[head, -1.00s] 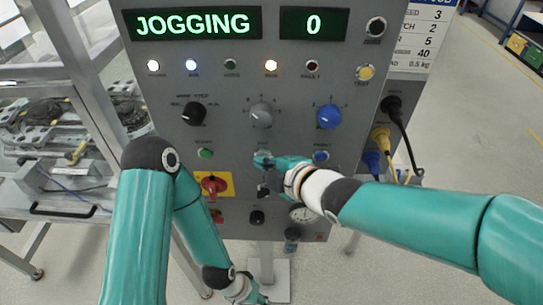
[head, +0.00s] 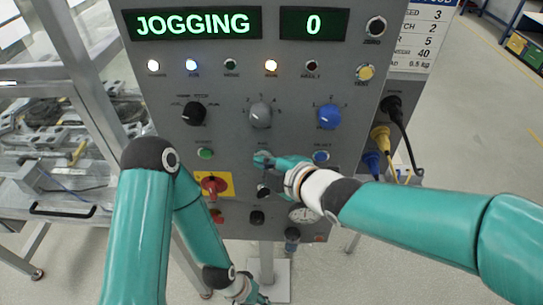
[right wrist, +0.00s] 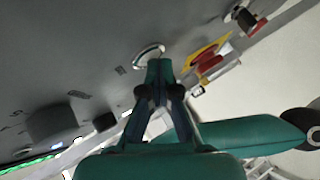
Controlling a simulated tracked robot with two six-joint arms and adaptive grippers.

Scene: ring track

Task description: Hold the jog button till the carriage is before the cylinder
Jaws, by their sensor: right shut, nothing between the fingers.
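The control panel (head: 240,85) fills the middle of the head view, and its display (head: 192,23) reads JOGGING. My right gripper (head: 262,158) is shut and empty, with its tips at the panel between the green button and the blue button. In the right wrist view the closed fingertips (right wrist: 160,64) are at a round button with a pale ring (right wrist: 147,56), apparently touching it. Its label is not readable. My left gripper (head: 246,291) hangs low at the bottom edge, its fingers unclear. I cannot pick out the carriage or the cylinder among the grey machine parts (head: 45,140) at the left.
A second display (head: 314,23) reads 0. A red switch on a yellow plate (head: 214,185), a black knob (head: 194,113), a grey knob (head: 260,115) and a blue knob (head: 329,116) surround the gripper. Cables (head: 402,135) hang at the panel's right side.

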